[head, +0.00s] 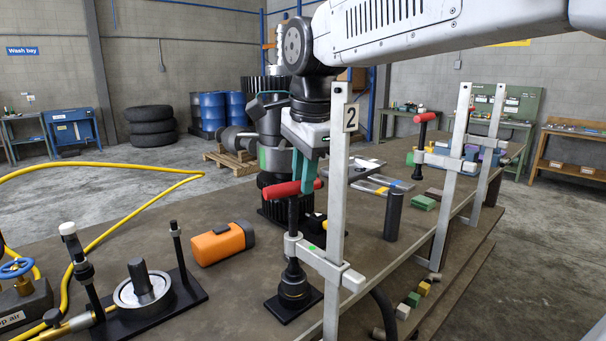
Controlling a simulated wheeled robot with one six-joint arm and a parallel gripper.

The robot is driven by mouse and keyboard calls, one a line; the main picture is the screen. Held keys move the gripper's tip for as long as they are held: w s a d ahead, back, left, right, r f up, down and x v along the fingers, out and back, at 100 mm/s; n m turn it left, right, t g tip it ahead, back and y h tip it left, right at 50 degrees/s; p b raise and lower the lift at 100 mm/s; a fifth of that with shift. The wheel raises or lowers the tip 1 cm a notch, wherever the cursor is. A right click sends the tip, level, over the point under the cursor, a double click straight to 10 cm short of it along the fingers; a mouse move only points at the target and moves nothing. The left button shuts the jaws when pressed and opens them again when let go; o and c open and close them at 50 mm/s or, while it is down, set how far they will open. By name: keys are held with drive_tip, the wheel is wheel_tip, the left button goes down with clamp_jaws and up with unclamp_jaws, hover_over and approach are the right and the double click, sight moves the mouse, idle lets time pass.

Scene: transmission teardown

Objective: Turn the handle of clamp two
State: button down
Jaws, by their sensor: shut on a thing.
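Clamp two (335,200) stands at the near edge of the table, its tall grey bar upright and a tag marked 2 near the top. Its red handle (285,190) lies across the top of a dark vertical screw. A grey sliding arm (325,265) with a green mark carries the screw. The screw's foot is over a black square plate (285,308). My gripper (307,186) points down from above, with teal fingers shut on the red handle near its right part. The clamp bar stands just right of the fingers.
Two more clamps (460,130) (492,140) stand farther along the table edge. A dark cylinder (393,215) stands right of clamp two. An orange flashlight-like tool (222,243) and a black fixture (185,300) lie left. Small blocks (413,299) sit near the edge.

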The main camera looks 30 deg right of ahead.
drive_tip(key=shift+w+r, duration=0.1)
drive_tip(key=shift+r, duration=0.05)
drive_tip(key=c, duration=1.4)
unclamp_jaws()
drive_tip(key=shift+o, duration=0.6)
